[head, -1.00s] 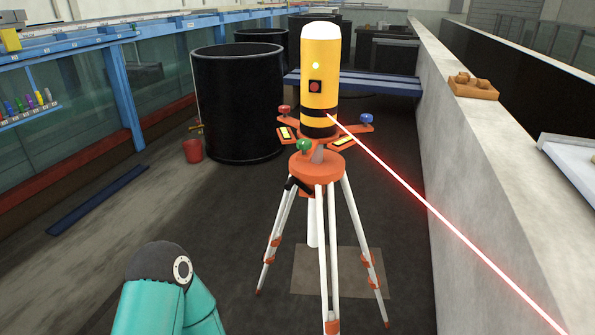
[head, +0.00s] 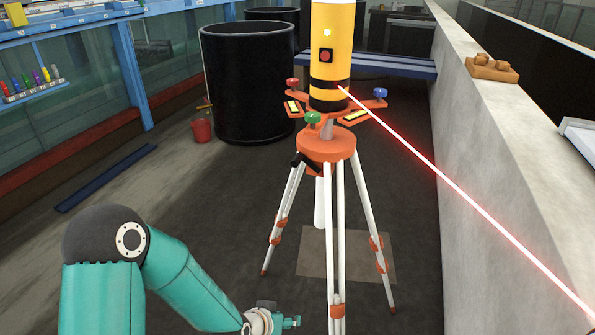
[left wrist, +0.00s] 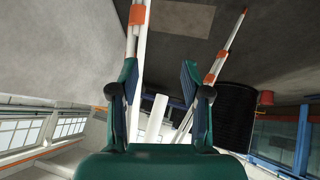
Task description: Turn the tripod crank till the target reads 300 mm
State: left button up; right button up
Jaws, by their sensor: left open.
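The tripod (head: 327,143) stands upright on the floor, with an orange head and white legs. A black crank handle (head: 304,160) sticks out at the left below its head. A yellow laser instrument (head: 333,60) sits on top and sends a red beam toward the lower right. My left gripper (head: 294,322) is low, left of the front leg and well below the crank. In the left wrist view, its green fingers are apart, empty (left wrist: 158,70), with white tripod legs (left wrist: 226,46) beyond. No target reading can be made out. My right gripper is not in view.
A concrete wall (head: 480,150) runs along the right with a wooden block tray (head: 491,68) on top. A black tank (head: 248,85) and red bucket (head: 202,131) stand behind left. A blue bar (head: 107,177) lies on the floor at left.

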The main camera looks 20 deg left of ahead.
pick_arm(q)
jog(key=w+a+r+m+t+y+b, duration=0.1)
jog(key=w+a+r+t+b, duration=0.2)
jog(key=w+r+t, duration=0.55)
jog(key=t+y, duration=0.1)
jog(key=t, duration=0.1)
send_near(293, 166)
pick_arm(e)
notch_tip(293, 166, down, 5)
pick_arm(q)
jog(key=w+p, duration=0.2)
jog(key=w, duration=0.3)
jog(key=w+p, duration=0.2)
jog(key=w, duration=0.4)
jog(key=shift+d, duration=0.2)
jog(key=shift+w, duration=0.8)
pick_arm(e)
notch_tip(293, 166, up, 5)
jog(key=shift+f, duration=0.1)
